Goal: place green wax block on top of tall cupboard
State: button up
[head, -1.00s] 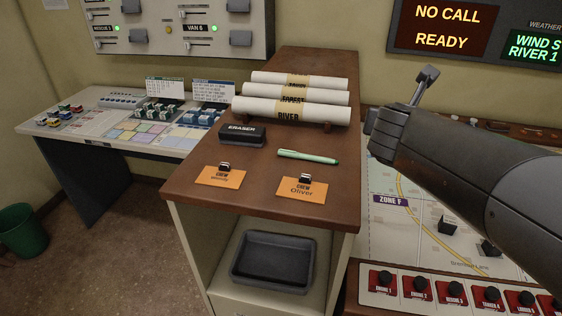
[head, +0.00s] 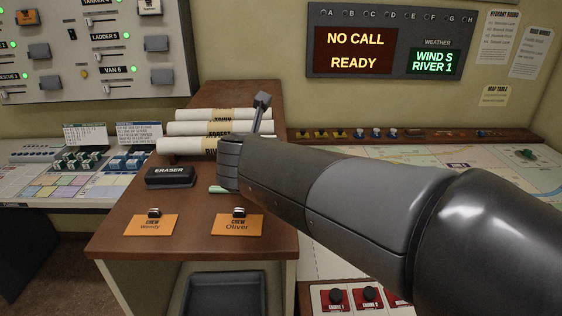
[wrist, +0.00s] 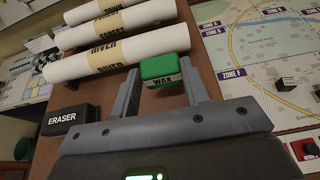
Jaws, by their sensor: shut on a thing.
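The green wax block (wrist: 165,68), labelled WAX, sits between the two fingers of my gripper (wrist: 162,78) in the wrist view. My gripper is shut on it. The tall cupboard has a brown wooden top (head: 192,204) in the head view, and the block shows over that top in the wrist view, in front of the paper rolls. I cannot tell how high above the top the block is.
Several paper rolls (head: 195,129) lie at the back of the top. A dark tray (head: 225,294) sits on the shelf below.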

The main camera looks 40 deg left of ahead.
jog(key=shift+s+a+f, duration=0.3)
jog(key=shift+a, duration=0.15)
jog(key=shift+s+a+f, duration=0.3)
jog(key=shift+a, duration=0.15)
jog(key=shift+a+f, duration=0.1)
jog(key=shift+f, duration=1.95)
jog(key=shift+f, duration=0.15)
jog(key=o, duration=1)
jog(key=shift+o, duration=0.2)
jog(key=shift+r, duration=0.2)
jog(key=v, duration=1.2)
jog(key=shift+f, duration=0.2)
